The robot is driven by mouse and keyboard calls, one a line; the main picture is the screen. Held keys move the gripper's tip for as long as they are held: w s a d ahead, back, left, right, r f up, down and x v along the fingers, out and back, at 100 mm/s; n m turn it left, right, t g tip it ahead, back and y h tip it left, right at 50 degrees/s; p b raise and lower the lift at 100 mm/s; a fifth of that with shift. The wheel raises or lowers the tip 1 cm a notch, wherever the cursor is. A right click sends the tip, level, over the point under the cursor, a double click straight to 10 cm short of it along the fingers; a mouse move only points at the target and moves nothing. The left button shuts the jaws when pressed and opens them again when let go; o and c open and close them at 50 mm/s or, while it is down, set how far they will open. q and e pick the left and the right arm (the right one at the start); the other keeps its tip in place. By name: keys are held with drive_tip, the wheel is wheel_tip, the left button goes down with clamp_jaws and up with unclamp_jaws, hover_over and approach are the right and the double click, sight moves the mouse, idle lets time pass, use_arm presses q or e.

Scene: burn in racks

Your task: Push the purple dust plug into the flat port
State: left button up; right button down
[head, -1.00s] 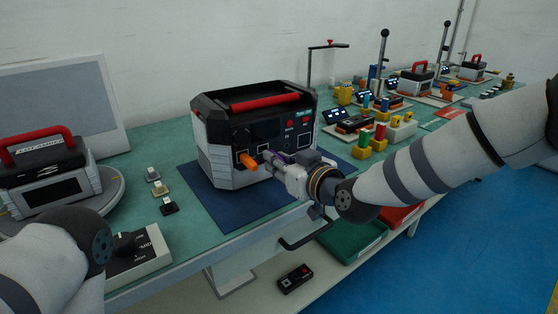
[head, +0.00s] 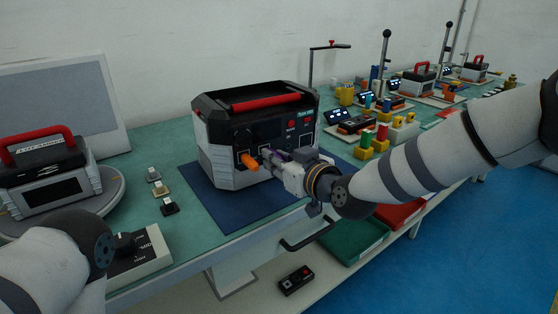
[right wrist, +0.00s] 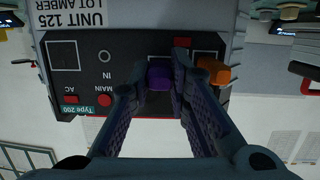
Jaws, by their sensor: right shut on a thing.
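The black and grey power unit (head: 232,160) with a red handle stands on a blue mat, its port panel facing my right arm. My right gripper (head: 268,154) is at this panel, shut on the purple dust plug. In the right wrist view the purple plug (right wrist: 160,77) sits between the two fingertips, right against the dark panel (right wrist: 125,72). The port behind it is hidden, so I cannot tell how deep the plug sits. An orange plug (right wrist: 212,70) sticks out of the panel beside the right fingertip. My left gripper is out of view; only its arm shows.
Three small plugs or caps (head: 161,189) stand on the green table left of the mat (head: 235,212). A second unit (head: 45,180) is at far left. Coloured blocks (head: 370,143) stand behind my right arm. Green and red bins (head: 352,246) are below the table edge.

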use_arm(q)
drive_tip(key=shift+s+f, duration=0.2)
use_arm(e)
drive_tip(key=shift+w+a, duration=0.2)
drive_tip(key=shift+w, duration=0.15)
drive_tip(key=c, duration=1.4)
unclamp_jaws()
